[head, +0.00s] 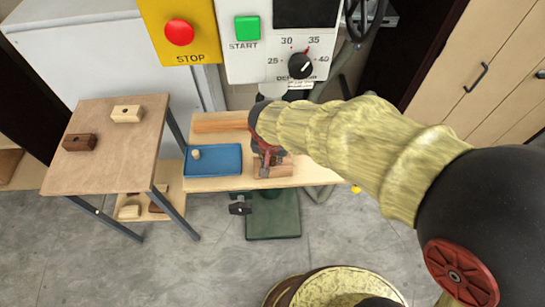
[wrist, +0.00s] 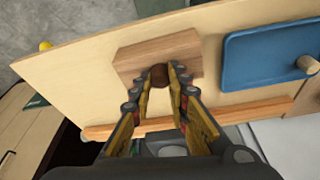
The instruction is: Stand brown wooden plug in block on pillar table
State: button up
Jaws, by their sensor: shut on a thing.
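The brown wooden plug (wrist: 160,76) shows between my fingertips in the wrist view, as a short dark round piece. My gripper (wrist: 162,73) is shut on it; in the head view my gripper (head: 268,157) is over the pillar table (head: 225,184). The light brown block (wrist: 155,55) lies on that table under the fingertips; its right part shows in the head view (head: 286,171). The plug overlaps the block's near edge in the wrist view. The block's hole is hidden, and I cannot tell whether the plug's lower end is inside it or above it.
A blue tray (head: 213,174) holding a pale peg (head: 196,154) lies left of the block. A wooden strip (head: 220,126) lies along the table's back. A side table (head: 120,165) at left carries a dark block (head: 80,142) and a pale block (head: 127,113). The machine panel stands behind.

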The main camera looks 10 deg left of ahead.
dwell(0.3)
jog(key=o, duration=0.7)
jog(key=o, duration=0.5)
jog(key=shift+r, duration=0.1)
jog(key=shift+r+p, duration=2.05)
jog(key=shift+r, duration=1.35)
